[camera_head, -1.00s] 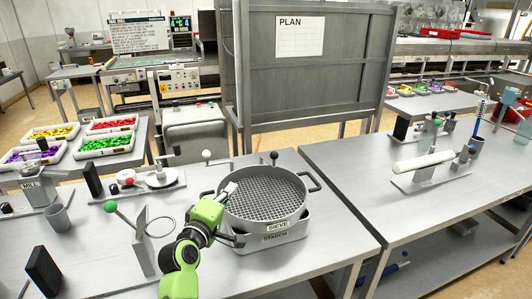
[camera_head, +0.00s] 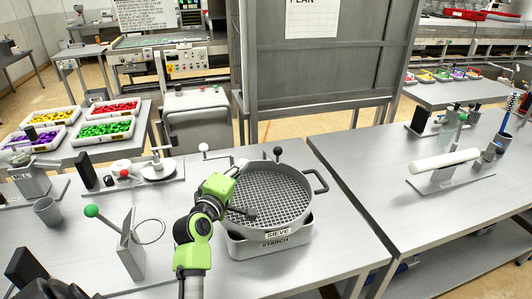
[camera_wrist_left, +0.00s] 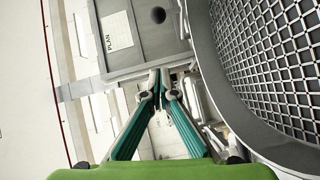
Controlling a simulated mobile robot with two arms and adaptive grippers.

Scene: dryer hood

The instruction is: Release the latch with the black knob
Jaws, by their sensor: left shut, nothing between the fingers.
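A black knob (camera_head: 277,151) stands at the back rim of the round grey sieve (camera_head: 262,232), which sits on the white starch bin (camera_head: 268,249). The latch beneath the knob is too small to make out. My left gripper (camera_head: 239,164) is at the sieve's left rim, pointing to the back, left of the black knob and apart from it. In the left wrist view its teal fingers (camera_wrist_left: 160,92) are shut and empty, with the sieve mesh (camera_wrist_left: 270,60) close on the right. My right gripper is not in view.
A white knob (camera_head: 203,147) stands behind my left gripper. A green-knobbed stand (camera_head: 92,211) with a ring is to the left. A grey board (camera_head: 325,65) rises behind the table. Bare table lies right of the sieve.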

